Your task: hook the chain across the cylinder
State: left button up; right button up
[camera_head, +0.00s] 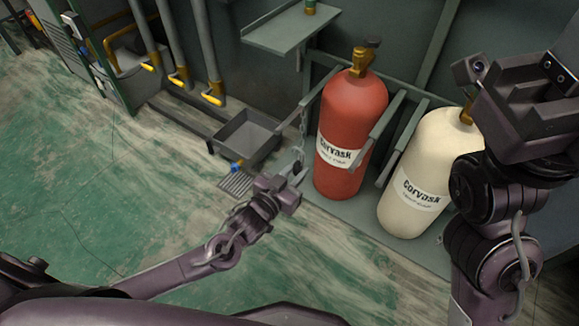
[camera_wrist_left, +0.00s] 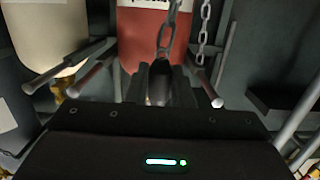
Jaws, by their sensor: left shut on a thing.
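The red cylinder (camera_head: 352,110), labelled Corvask, stands upright in a grey rack. A metal chain (camera_head: 303,122) hangs at the rack's left post and runs down to my left gripper (camera_head: 297,173). That gripper is at the red cylinder's lower left, apart from it. In the left wrist view the gripper (camera_wrist_left: 158,88) is shut on the chain's end, a dark piece between its fingers. The chain (camera_wrist_left: 202,35) loops up from there, in front of the red cylinder (camera_wrist_left: 150,35). My right arm fills the right side; its gripper (camera_head: 535,95) shows partly, its jaws unclear.
A cream cylinder (camera_head: 420,170) stands right of the red one, with grey rack bars (camera_head: 375,130) between them. A grey tray (camera_head: 245,138) lies to the left. A shelf (camera_head: 290,30) juts out above. The green floor (camera_head: 70,190) at left is clear.

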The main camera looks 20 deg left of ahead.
pick_arm(q)
jog(key=shift+s+d+p, duration=0.15)
jog(key=shift+s+d, duration=0.15)
jog(key=shift+d, duration=0.45)
jog(key=shift+s+d+p, duration=0.15)
jog(key=shift+s+d, duration=0.15)
jog(key=shift+d, duration=0.5)
jog(key=shift+s+d+p, duration=0.15)
jog(key=shift+s+d, duration=0.15)
jog(key=shift+d, duration=0.45)
jog(key=s+d+p, duration=0.1)
jog(key=s+d, duration=0.1)
jog(key=d, duration=0.4)
jog(key=shift+s+d, duration=0.25)
jog(key=shift+d, duration=0.05)
jog(key=shift+w, duration=0.15)
jog(key=shift+w+d, duration=0.25)
jog(key=shift+w, duration=0.35)
